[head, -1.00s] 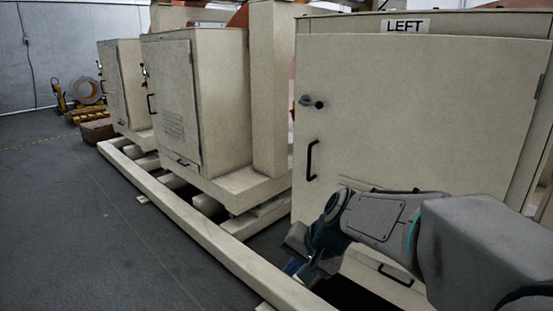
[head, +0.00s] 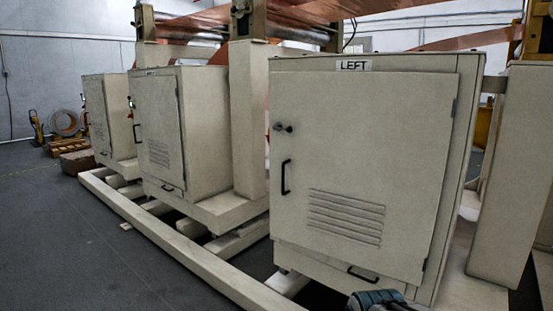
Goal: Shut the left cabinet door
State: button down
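The cabinet marked LEFT (head: 353,66) stands right of centre in the head view. Its cream door (head: 375,150) has a dark latch knob (head: 283,127) and a black handle (head: 286,177) at the left edge, with hinges at the right edge. The door lies about flat against the cabinet front, with no clear gap at its handle side. A small dark piece of my arm shows at the bottom edge, below the door and apart from it. My gripper's fingers are out of view.
Two similar cabinets (head: 160,130) stand further back on the left. A long cream floor beam (head: 185,245) runs along the front of the row. A cream post (head: 510,180) stands right of the cabinet. The grey floor (head: 60,240) at the left is clear.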

aim_at(357, 180)
jog(key=z, duration=0.3)
jog(key=i, duration=1.3)
jog(key=u, duration=0.7)
